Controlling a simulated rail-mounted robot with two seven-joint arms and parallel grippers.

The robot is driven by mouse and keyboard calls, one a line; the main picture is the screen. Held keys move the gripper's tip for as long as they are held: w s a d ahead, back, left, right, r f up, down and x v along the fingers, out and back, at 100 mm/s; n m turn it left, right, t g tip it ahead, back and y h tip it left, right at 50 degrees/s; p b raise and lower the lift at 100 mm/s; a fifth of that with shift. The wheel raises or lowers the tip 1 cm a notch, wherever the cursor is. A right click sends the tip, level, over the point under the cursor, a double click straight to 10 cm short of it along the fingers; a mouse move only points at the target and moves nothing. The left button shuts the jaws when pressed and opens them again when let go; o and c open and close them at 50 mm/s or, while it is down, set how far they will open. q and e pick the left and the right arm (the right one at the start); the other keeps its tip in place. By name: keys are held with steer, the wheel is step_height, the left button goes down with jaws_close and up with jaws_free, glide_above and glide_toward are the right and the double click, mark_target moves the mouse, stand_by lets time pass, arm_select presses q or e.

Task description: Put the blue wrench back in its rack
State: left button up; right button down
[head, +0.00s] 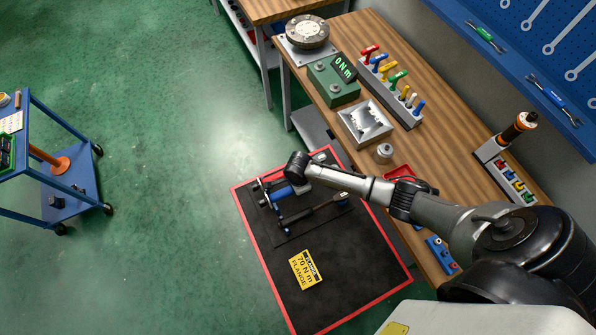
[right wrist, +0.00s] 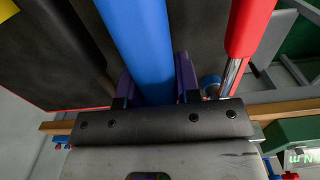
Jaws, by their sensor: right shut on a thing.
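The blue wrench shows its blue handle (head: 283,193) in the head view, at the upper part of a red-edged black mat. In the right wrist view the thick blue handle (right wrist: 137,45) runs between the fingers of my right gripper (right wrist: 155,85), which is shut on it. A wrench with a red handle (right wrist: 249,25) lies close beside it; its red part (head: 268,180) shows in the head view. A long black wrench (head: 312,211) lies just below. The rack cannot be clearly told apart under the wrenches and my arm. My left gripper is out of view.
The black mat (head: 340,270) is clear in its lower part, except for a yellow flange sign (head: 305,269). A wooden bench (head: 440,95) at the right carries a row of coloured handles (head: 390,85), a green meter box (head: 333,82) and a grey vise block (head: 365,122).

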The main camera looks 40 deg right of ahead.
steer(key=shift+f, duration=0.1)
stand_by(0.6)
steer(key=shift+f, duration=0.45)
stand_by(0.4)
steer(key=shift+p, duration=0.4)
steer(key=shift+f, duration=0.15)
stand_by(0.7)
